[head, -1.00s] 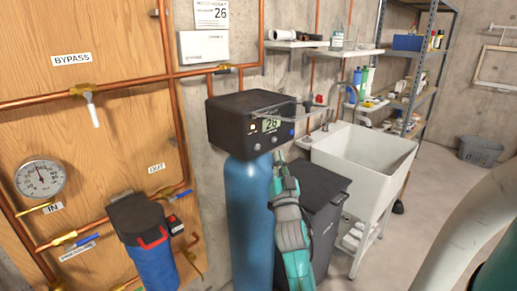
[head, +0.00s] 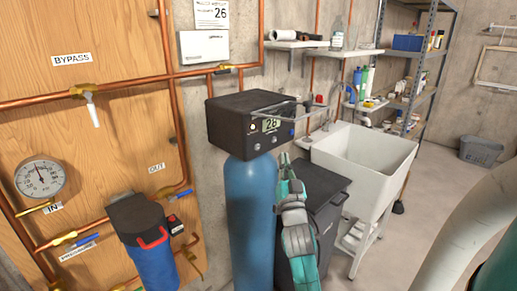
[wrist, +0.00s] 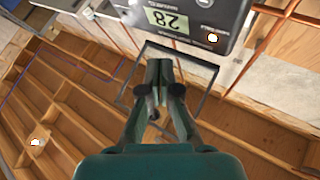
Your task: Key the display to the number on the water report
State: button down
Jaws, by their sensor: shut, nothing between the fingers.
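The water report (head: 212,14) on the wall shows a large 26. The black control head (head: 245,130) sits on the blue tank (head: 250,205). Its lit display (head: 271,125) appears to read 26 in the head view. In the wrist view the display (wrist: 167,19) is upside down, and its last digit could be an 8; I cannot tell for sure. A clear, dark-edged cover (head: 290,104) sticks out above the display. Its frame (wrist: 205,58) crosses behind the fingers in the wrist view. My gripper (head: 286,160) is shut and empty, below and right of the display, apart from it.
A black lidded bin (head: 322,190) stands right of the tank, close to my arm. A white sink (head: 365,160) is behind it. Copper pipes (head: 120,92) and a blue filter (head: 150,250) are on the left. Open floor lies to the right.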

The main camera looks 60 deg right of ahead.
aim_at(257, 147)
jog(key=shift+s+a, duration=0.2)
jog(key=shift+s, duration=0.65)
jog(key=shift+w, duration=0.1)
jog(key=w+d, duration=0.2)
jog(key=w, duration=0.6)
jog(key=shift+w, duration=0.2)
jog(key=shift+w, duration=0.2)
dwell(0.9)
jog(key=shift+w+d, duration=0.1)
jog(key=shift+w, duration=0.15)
jog(key=shift+w+d, duration=0.1)
jog(key=shift+w, duration=0.25)
dwell(0.9)
jog(key=shift+s, duration=0.8)
